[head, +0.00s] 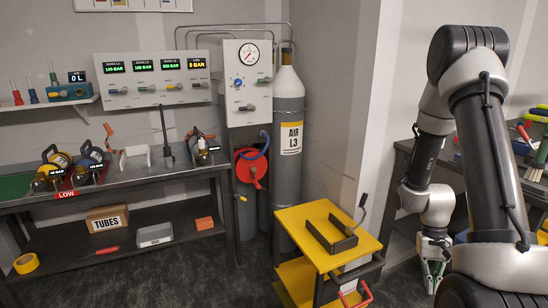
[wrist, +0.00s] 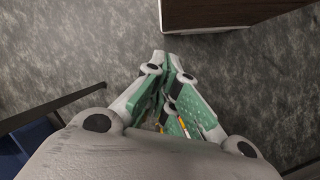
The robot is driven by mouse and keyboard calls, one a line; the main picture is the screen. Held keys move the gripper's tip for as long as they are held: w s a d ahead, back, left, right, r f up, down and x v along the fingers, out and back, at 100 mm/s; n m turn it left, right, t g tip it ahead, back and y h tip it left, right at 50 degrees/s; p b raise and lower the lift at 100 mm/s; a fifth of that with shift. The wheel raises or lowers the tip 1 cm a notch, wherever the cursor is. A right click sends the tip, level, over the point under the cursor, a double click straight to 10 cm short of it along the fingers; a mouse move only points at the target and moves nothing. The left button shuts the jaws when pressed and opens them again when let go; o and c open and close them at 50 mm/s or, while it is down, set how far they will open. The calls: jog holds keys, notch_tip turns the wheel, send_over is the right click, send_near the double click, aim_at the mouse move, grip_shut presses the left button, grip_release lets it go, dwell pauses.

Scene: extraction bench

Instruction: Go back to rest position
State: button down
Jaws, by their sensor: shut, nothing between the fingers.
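My gripper (head: 434,268) hangs low at the right in the head view, at the end of my folded arm, pointing down. In the wrist view my gripper (wrist: 172,62) shows its green-padded fingers closed together, with nothing between them. Below the fingers is only grey speckled floor (wrist: 90,50). The gripper is apart from the yellow cart and the benches.
A yellow cart (head: 296,218) with a dark bracket (head: 330,236) stands left of my gripper. A left bench (head: 150,180) carries regulators, below a gauge panel and beside a grey AIR L3 cylinder (head: 289,170). A right bench (head: 520,165) holds tools behind my arm.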

jog(key=s+a+r+n+t, duration=0.1)
jog(key=s+a+r+t, duration=0.1)
jog(key=r, duration=0.9)
jog(key=s+a+r+n+t, duration=0.2)
jog(key=s+a+r+t, duration=0.1)
jog(key=r, duration=0.9)
jog(key=s+a+r+n+t, duration=0.1)
jog(key=s+a+r+t, duration=0.2)
jog(key=r, duration=0.9)
jog(key=s+a, duration=0.1)
jog(key=a, duration=0.2)
jog(key=shift+s+a, duration=0.15)
jog(key=shift+s, duration=0.1)
